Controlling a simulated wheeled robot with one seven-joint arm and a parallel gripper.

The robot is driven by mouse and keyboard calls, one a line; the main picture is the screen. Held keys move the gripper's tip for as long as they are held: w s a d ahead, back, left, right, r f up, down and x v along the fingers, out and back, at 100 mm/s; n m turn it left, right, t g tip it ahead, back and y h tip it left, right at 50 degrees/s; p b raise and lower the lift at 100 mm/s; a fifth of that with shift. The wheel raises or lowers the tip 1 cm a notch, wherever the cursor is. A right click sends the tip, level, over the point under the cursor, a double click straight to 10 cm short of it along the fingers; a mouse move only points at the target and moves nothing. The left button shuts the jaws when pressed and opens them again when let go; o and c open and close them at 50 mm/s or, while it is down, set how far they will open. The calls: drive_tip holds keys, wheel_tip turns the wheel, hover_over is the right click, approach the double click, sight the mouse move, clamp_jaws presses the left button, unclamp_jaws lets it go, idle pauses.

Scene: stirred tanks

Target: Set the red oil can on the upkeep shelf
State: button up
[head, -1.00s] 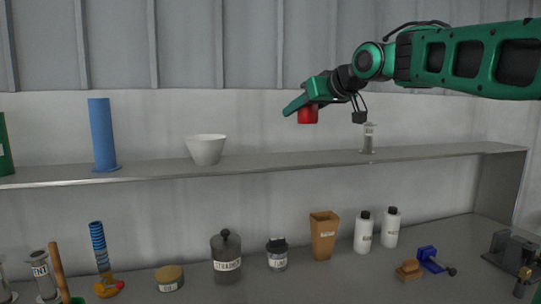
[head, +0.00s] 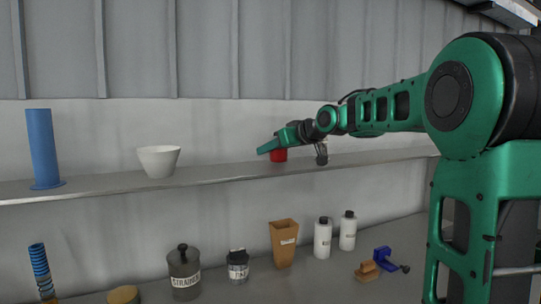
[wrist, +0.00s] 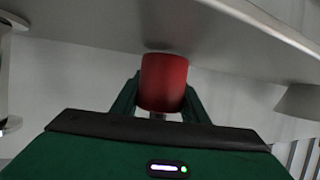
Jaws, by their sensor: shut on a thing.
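The red oil can (head: 279,155) is between the fingers of my gripper (head: 270,147), which is shut on it. In the head view the can is low over the upkeep shelf (head: 215,174), right of the white bowl. It looks upright, with its lower end at or very near the shelf's top. In the wrist view, which looks upside down, the red can (wrist: 163,82) sits between both fingers and its end meets or nearly meets the shelf surface (wrist: 215,30). I cannot tell whether they touch.
A white bowl (head: 159,161) and a blue cylinder (head: 43,148) stand on the shelf to the left. Below are a strainer jar (head: 184,273), a brown container (head: 284,243) and two white bottles (head: 322,238). The shelf between bowl and can is clear.

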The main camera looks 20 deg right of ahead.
drive_tip(key=shift+f, duration=0.4)
drive_tip(key=o, duration=1.1)
drive_tip(key=shift+f, duration=0.1)
drive_tip(key=v, duration=1.2)
